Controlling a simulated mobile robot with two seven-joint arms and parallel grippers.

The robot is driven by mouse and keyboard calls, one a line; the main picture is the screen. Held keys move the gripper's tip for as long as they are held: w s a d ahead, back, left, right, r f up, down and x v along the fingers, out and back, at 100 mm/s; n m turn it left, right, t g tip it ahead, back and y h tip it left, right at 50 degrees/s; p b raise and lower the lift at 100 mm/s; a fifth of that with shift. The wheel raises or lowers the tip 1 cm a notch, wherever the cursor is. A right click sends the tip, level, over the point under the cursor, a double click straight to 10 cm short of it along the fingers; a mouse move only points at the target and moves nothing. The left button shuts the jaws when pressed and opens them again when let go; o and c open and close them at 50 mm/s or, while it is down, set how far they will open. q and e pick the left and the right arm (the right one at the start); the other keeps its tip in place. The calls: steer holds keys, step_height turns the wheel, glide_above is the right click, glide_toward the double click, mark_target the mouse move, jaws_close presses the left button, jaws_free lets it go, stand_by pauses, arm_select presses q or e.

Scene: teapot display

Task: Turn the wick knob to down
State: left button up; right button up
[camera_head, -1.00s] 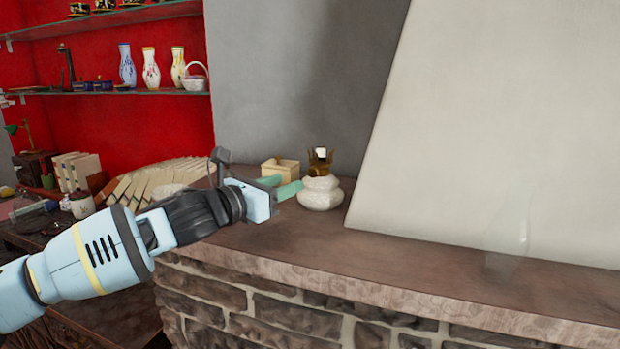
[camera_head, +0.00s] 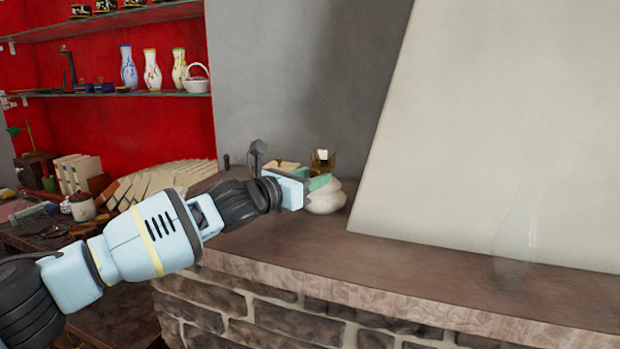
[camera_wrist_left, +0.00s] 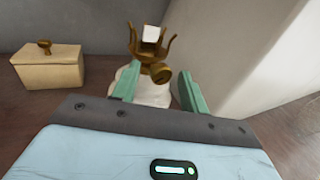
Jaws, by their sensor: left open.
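A white lamp base (camera_head: 327,201) with a brass burner (camera_head: 322,161) on top stands on the stone ledge. In the left wrist view the brass wick knob (camera_wrist_left: 160,73) sticks out from the burner (camera_wrist_left: 150,45) toward my gripper, above the white base (camera_wrist_left: 152,88). My left gripper (camera_head: 320,182) is at the lamp, partly covering it in the head view. In the left wrist view its green fingers (camera_wrist_left: 157,88) are open, one on each side of the knob, with nothing gripped. My right gripper is not in view.
A small cream box with a brass knob (camera_wrist_left: 48,66) stands left of the lamp. A sloping white panel (camera_head: 490,130) rises close on the lamp's right. A clear glass chimney (camera_head: 530,240) stands farther right on the ledge (camera_head: 420,260), with free room between.

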arm_select(q)
steer(key=c, duration=0.9)
jaws_close()
steer(key=n+t, duration=0.1)
steer(key=n, duration=0.1)
steer(key=shift+d+f+n+h, duration=0.1)
steer(key=shift+n+h, duration=0.3)
steer(key=shift+n+t, duration=0.8)
steer(key=shift+n, duration=1.4)
